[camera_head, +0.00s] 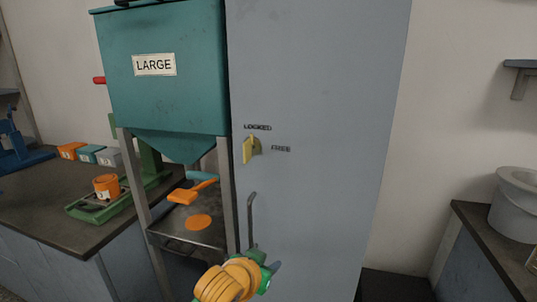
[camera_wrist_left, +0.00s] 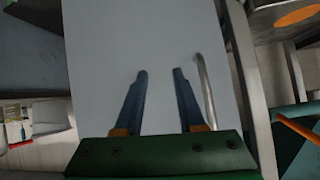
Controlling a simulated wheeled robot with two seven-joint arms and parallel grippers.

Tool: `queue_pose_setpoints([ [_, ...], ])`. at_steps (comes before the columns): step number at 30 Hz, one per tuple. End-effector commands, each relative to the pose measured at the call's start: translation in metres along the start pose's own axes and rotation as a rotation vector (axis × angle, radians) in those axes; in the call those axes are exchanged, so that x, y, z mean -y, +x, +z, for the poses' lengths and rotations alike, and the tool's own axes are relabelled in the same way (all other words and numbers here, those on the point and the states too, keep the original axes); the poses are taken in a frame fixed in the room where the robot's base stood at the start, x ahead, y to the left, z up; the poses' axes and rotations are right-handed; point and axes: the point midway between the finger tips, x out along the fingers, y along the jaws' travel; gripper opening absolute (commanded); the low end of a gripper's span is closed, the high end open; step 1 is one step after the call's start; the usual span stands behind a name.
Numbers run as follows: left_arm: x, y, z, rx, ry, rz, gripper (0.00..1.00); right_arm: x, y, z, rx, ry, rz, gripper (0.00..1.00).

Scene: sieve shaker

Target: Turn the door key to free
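The yellow door key (camera_head: 251,149) sits in the grey door (camera_head: 315,120). It stands roughly upright, beneath the word LOCKED (camera_head: 257,127); the word FREE (camera_head: 281,149) is to its right. My left gripper (camera_head: 272,269) is low in front of the door, below the key and apart from it. In the left wrist view my left gripper (camera_wrist_left: 159,73) has its two dark fingers spread with nothing between them, facing the door (camera_wrist_left: 150,35). The key does not show in that view. My right gripper is in neither view.
A vertical metal door handle (camera_head: 252,220) is between the key and my gripper's height. A counter (camera_head: 40,205) holds small boxes. The door right of the key is clear.

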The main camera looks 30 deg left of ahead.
Motion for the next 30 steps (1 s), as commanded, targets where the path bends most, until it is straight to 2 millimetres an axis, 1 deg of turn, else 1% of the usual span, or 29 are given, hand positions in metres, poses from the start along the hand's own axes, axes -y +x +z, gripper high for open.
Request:
queue_pose_setpoints([
  [8, 0.013, -0.032, -0.047, -0.130, -0.018, -0.029, 0.39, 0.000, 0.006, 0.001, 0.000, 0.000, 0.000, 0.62],
  [11, 0.019, -0.050, -0.067, -0.196, -0.030, -0.045, 0.39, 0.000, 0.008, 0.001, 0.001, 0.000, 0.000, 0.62],
  [14, 0.027, -0.077, -0.093, -0.287, -0.043, -0.066, 0.39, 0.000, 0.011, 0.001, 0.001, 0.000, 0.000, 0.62],
  [15, 0.032, -0.090, -0.105, -0.332, -0.053, -0.078, 0.39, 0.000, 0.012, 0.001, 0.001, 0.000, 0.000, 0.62],
  [19, 0.050, -0.130, -0.146, -0.468, -0.098, -0.111, 0.39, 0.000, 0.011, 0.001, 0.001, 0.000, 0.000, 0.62],
  [21, 0.059, -0.149, -0.164, -0.533, -0.124, -0.125, 0.39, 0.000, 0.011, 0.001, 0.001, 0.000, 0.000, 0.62],
  [23, 0.065, -0.163, -0.174, -0.575, -0.140, -0.133, 0.39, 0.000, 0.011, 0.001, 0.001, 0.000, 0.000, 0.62],
  [24, 0.067, -0.167, -0.179, -0.592, -0.149, -0.136, 0.39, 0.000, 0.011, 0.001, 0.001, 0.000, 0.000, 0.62],
  [26, 0.070, -0.166, -0.185, -0.598, -0.155, -0.137, 0.39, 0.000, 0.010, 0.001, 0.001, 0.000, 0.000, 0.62],
  [30, 0.075, -0.143, -0.200, -0.595, -0.156, -0.136, 0.39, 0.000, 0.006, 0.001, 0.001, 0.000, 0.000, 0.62],
])
